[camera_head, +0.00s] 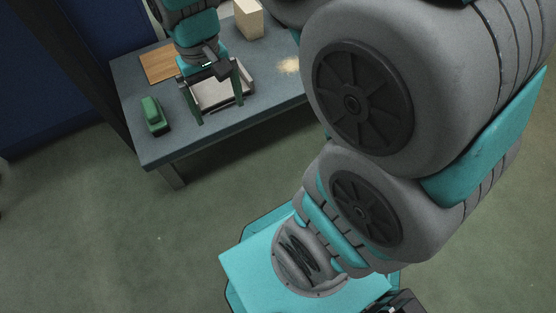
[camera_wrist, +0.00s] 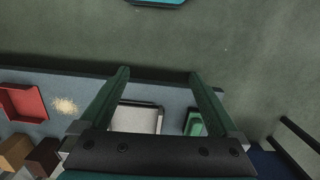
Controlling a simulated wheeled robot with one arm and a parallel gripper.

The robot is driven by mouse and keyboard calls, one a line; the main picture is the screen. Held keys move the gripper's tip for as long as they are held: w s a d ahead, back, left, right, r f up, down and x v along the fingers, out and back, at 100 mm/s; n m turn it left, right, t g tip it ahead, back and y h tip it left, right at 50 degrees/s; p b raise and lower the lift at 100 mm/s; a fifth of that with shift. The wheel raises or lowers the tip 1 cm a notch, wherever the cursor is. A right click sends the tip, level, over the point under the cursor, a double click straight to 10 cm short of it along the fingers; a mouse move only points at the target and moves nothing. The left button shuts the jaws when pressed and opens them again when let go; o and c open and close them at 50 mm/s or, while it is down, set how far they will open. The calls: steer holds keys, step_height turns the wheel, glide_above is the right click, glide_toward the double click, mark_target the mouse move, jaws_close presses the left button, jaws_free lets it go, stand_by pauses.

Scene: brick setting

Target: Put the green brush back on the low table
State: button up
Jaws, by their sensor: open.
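The green brush (camera_head: 151,112) lies on the low table (camera_head: 184,145), near its left end in the head view. In the wrist view the brush (camera_wrist: 194,124) shows just inside the right finger, partly hidden by the gripper. My gripper (camera_head: 219,110) is open with nothing between its fingers. It hangs over a pale, shallow tray-like piece (camera_head: 222,92), to the right of the brush in the head view. In the wrist view my gripper (camera_wrist: 158,75) has its fingers wide apart, with the pale piece (camera_wrist: 136,119) between them. I cannot tell how high the fingertips are above the table.
A wooden board (camera_head: 158,64) lies behind the brush. A beige block (camera_head: 248,18) stands at the back. A pile of crumbs (camera_head: 289,65) lies to the right. A red tray (camera_wrist: 24,102) shows in the wrist view. The table's front left corner is bare.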

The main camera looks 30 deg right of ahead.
steer(key=s+d+f, duration=0.1)
steer(key=s+d, duration=0.1)
steer(key=s, duration=0.6)
steer(key=s+d+f, duration=0.1)
steer(key=s, duration=0.7)
steer(key=shift+s+d+g, duration=0.3)
steer(key=shift+s+d, duration=0.05)
steer(key=shift+s, duration=0.05)
